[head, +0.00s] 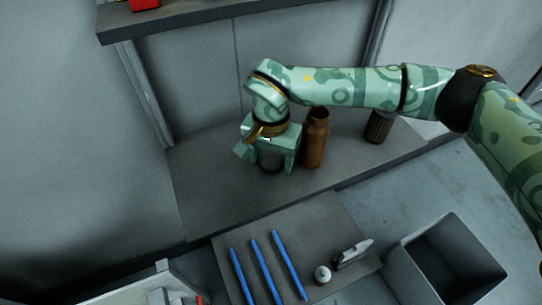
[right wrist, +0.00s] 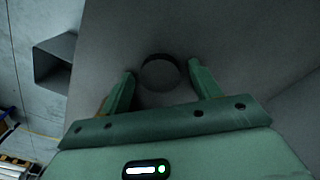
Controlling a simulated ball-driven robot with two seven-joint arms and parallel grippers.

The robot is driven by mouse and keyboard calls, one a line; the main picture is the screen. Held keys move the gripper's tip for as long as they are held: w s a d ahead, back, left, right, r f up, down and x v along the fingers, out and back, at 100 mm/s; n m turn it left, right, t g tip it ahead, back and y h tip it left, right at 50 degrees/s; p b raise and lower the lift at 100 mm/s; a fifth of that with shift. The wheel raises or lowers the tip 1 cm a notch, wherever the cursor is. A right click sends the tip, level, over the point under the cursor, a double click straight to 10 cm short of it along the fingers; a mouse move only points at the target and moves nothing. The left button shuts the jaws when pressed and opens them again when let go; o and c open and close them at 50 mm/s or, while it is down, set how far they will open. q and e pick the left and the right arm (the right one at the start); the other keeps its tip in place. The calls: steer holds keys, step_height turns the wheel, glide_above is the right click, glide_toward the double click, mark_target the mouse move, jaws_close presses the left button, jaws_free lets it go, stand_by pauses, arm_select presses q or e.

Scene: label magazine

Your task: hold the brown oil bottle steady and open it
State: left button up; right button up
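The brown oil bottle (head: 314,146) stands upright on the grey bench, just right of my right gripper in the head view. Its neck top looks bare and open, though it is small. My right gripper (head: 272,165) points down at the bench. In the right wrist view its two fingers (right wrist: 161,78) are apart, with a dark round object (right wrist: 160,75) between them. Gaps show on both sides of this object, so the fingers do not grip it. I cannot tell for sure whether it is a cap. My left gripper is not in view.
A dark ribbed cylinder (head: 378,127) stands on the bench (head: 215,195) right of the bottle. In front, a lower surface (head: 325,225) holds blue sticks (head: 263,268), a small white round piece (head: 322,274) and a metallic tool (head: 354,253). An open grey bin (head: 412,270) stands at right.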

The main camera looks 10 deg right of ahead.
mark_target(271, 162)
steer(key=shift+r, duration=0.1)
arm_select(q)
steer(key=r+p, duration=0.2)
steer(key=p, duration=0.1)
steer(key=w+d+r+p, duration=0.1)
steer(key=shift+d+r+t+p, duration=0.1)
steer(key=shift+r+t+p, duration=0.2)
steer(key=shift+p, duration=0.05)
arm_select(e)
step_height(271, 162, up, 12)
